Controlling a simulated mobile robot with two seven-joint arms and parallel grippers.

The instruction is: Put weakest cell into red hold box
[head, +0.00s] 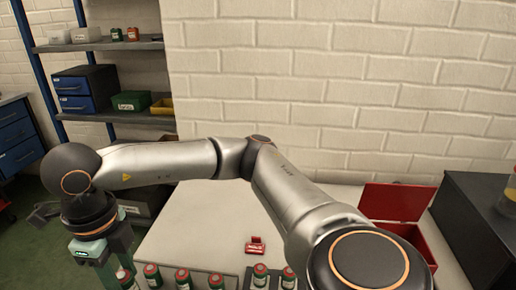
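My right arm reaches across from the lower right to the left. Its gripper (101,262) points down beside the leftmost cell (125,278). Its fingertips are not clear, so I cannot tell if it holds anything. My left gripper is out of view.
A small red device (255,247) lies on the pale table (195,225) behind the cells. A dark holder (248,279) is under the right-hand cells. A dark cabinet (475,225) stands at the right. Shelves (110,85) with bins stand at the back left.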

